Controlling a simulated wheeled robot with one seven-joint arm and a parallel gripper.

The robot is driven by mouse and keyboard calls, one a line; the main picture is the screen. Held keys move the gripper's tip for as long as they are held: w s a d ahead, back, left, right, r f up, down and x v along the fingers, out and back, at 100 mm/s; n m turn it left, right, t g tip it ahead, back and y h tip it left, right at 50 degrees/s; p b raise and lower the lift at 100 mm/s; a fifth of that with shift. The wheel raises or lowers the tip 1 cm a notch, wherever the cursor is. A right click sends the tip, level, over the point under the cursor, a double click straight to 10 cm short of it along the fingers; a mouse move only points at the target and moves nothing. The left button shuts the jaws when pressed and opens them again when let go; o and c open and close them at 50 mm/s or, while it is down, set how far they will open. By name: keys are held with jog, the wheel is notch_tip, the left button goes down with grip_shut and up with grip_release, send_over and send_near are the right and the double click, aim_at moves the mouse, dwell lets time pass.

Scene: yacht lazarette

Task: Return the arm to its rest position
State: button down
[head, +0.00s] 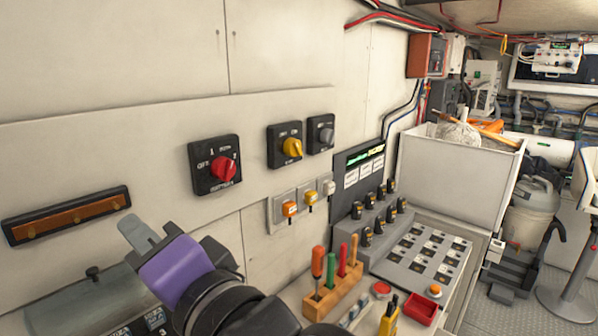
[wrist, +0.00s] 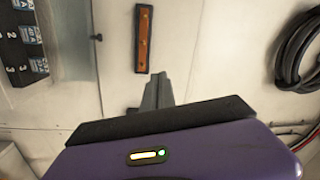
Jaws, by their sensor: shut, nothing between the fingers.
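My gripper (head: 137,232) shows at the lower left of the head view, with its purple body and grey fingers. The fingers are together and hold nothing. It is in front of the wall, just right of an orange-brown strip in a black frame (head: 68,214). In the wrist view my gripper (wrist: 158,80) points at the wall, its fingertips just below that strip (wrist: 144,38) in the picture. I cannot tell the exact gap to the wall. My dark arm links run down to the bottom edge of the head view.
Red (head: 215,164), yellow and grey rotary switches sit on the wall right of my gripper. A wooden rack of screwdrivers (head: 330,299), a red tray (head: 421,310) and a button panel (head: 425,250) stand lower right. A grey cylinder (head: 75,300) is below left. A coiled black hose (wrist: 297,50) hangs on the wall.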

jog(key=s+d+f+n+t+h+b, duration=0.15)
jog(key=d+f+t+h, duration=0.25)
jog(key=d+f, duration=0.65)
jog(key=s+d+f+n+t+h, duration=0.1)
jog(key=s+d+f+t+h, duration=0.25)
jog(key=d+f, duration=0.7)
jog(key=s+d+f+g+h, duration=0.1)
jog(key=s+d+f+h, duration=0.1)
jog(key=s+d+f, duration=0.2)
jog(key=s+d+f+g+h, duration=0.2)
jog(key=s+d+f, duration=0.3)
jog(key=s+d, duration=0.3)
jog(key=s+d+f+g+h+b, duration=0.1)
jog(key=s+d+f+h, duration=0.3)
jog(key=s, duration=0.9)
jog(key=shift+d+f+n, duration=0.45)
jog(key=shift+d+f, duration=0.2)
jog(key=shift+d, duration=0.25)
